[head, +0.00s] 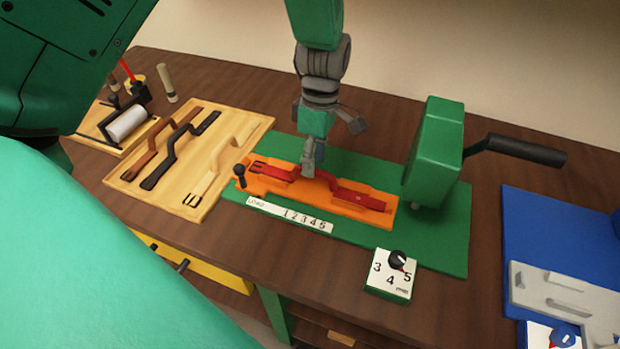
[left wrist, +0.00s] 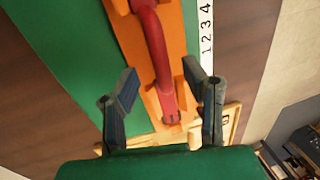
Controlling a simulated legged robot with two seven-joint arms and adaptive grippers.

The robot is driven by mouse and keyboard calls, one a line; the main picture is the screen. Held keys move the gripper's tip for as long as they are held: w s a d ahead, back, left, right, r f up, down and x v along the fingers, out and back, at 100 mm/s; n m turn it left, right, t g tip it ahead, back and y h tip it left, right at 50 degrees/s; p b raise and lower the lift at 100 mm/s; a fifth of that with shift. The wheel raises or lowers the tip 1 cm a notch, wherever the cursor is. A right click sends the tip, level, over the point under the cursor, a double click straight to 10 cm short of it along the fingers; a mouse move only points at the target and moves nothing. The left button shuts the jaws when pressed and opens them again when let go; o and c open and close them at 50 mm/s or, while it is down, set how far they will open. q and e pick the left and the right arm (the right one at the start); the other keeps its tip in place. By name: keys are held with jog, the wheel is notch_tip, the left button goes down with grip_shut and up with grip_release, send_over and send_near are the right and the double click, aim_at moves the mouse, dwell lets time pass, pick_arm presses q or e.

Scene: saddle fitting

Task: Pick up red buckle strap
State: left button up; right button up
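The red buckle strap (head: 341,190) lies in an orange holder (head: 289,190) on a green mat, with its middle arched up. It also shows in the left wrist view (left wrist: 155,49), running between the fingers. My left gripper (head: 332,145) is over the strap's arched part, pointing down, with its fingers spread. In the left wrist view my left gripper (left wrist: 162,95) is open, one finger on each side of the strap, with gaps between. I cannot tell how far above the strap the fingertips are. My right gripper is not in view.
A wooden tray (head: 246,138) with brown, black and cream straps lies left. A green press with a black handle (head: 434,150) stands right of the holder. A numbered dial block (head: 389,279) sits in front. A blue mat (head: 540,230) lies far right.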

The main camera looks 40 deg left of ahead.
pick_arm(q)
jog(key=shift+s+d+f, duration=0.15)
jog(key=shift+s+f, duration=0.05)
jog(key=shift+f, duration=0.4)
jog(key=shift+s+d+f, duration=0.1)
jog(key=shift+s+f, duration=0.05)
jog(key=shift+f, duration=0.4)
jog(key=shift+a+f, duration=0.1)
jog(key=shift+f, duration=0.2)
jog(key=shift+a, duration=0.1)
jog(key=shift+a, duration=0.2)
grip_shut()
jog(key=shift+d+r, duration=0.1)
jog(key=shift+d, duration=0.1)
